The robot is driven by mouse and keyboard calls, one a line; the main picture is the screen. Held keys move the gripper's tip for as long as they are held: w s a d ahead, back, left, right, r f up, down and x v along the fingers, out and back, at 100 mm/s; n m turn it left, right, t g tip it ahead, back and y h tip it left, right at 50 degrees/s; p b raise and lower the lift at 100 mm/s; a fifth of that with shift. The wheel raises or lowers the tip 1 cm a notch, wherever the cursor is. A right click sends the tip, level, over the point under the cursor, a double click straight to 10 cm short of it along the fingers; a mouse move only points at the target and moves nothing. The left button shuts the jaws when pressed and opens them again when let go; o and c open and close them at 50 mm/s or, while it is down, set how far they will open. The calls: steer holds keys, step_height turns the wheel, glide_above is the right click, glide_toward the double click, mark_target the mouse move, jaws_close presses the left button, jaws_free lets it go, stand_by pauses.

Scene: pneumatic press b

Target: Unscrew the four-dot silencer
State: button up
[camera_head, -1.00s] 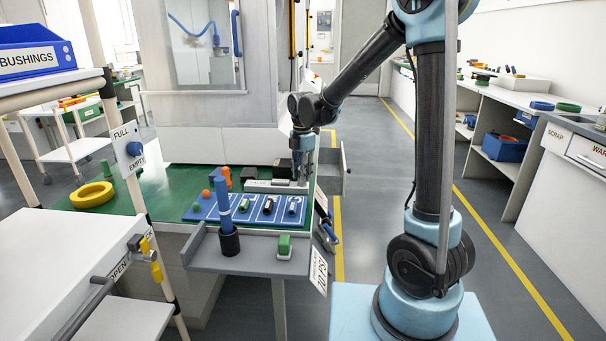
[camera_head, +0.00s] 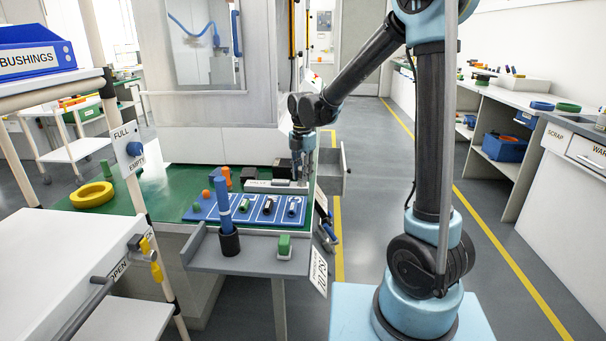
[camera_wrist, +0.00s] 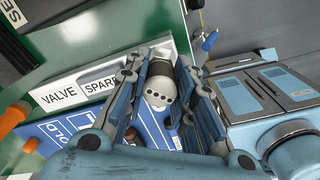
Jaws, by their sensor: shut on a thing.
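In the head view my gripper (camera_head: 303,165) points down at the right end of the white block at the back of the bench, and the silencer cannot be made out there.
A label strip reading VALVE and SPARE (camera_wrist: 75,88) lies left of the fingers. A blue tray (camera_head: 212,214) with several small parts lies in front. A blue rod stands in a black cup (camera_head: 229,242) on a grey shelf. A yellow ring (camera_head: 92,195) lies far left.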

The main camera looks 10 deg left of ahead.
steer(key=shift+n, duration=0.8)
steer(key=shift+n, duration=0.8)
steer(key=o, duration=0.8)
steer(key=shift+m, duration=0.8)
